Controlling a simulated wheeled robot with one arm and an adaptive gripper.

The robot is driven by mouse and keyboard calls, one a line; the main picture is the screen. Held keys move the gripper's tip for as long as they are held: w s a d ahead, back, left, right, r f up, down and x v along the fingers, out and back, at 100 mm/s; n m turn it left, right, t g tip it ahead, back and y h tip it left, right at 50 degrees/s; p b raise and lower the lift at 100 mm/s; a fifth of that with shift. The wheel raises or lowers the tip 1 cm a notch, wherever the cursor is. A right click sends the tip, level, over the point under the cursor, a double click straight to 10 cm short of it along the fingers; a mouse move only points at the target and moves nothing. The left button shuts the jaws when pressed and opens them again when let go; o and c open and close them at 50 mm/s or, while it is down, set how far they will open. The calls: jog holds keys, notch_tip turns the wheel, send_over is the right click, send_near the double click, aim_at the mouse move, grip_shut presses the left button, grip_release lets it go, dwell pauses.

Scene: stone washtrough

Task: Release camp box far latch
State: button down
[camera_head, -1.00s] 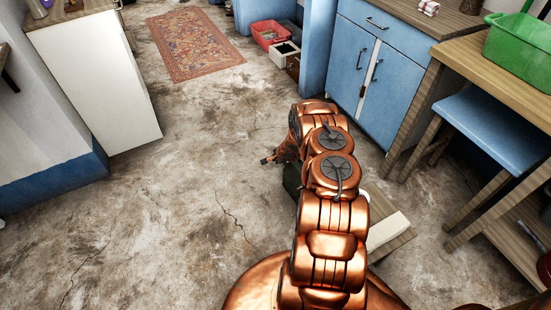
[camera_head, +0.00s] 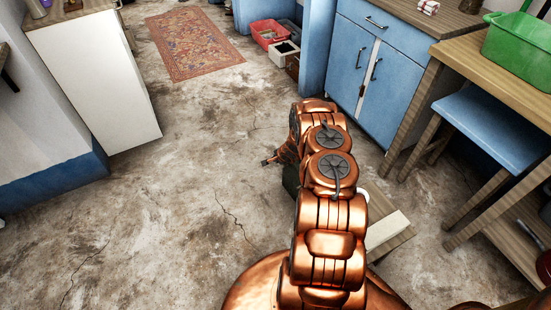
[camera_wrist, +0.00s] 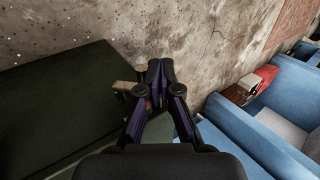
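The camp box is dark green. In the wrist view its broad top (camera_wrist: 60,100) fills the left side, and in the head view only a sliver (camera_head: 290,180) shows beside my arm. A small tan-brown fitting (camera_wrist: 125,87), which looks like a latch, sticks out at the box's edge, just left of my gripper's left finger. My gripper (camera_wrist: 160,66) points past that edge with its fingertips together and nothing visible between them. In the head view the gripper (camera_head: 265,163) shows small, left of my arm. The rest of the box is hidden by my arm.
The concrete floor (camera_head: 180,220) left of my arm is clear. A blue cabinet (camera_head: 375,70), a blue stool (camera_head: 495,125) and a wooden table with a green tub (camera_head: 520,48) stand at the right. A pale board (camera_head: 388,228) lies right of my arm.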

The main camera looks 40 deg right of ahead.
jog(key=shift+s+a+f, duration=0.1)
jog(key=shift+s+f, duration=0.6)
notch_tip(320, 180, up, 15)
jog(key=s+p, duration=0.1)
jog(key=p, duration=0.2)
jog(key=shift+s, duration=0.4)
jog(key=shift+a, duration=0.1)
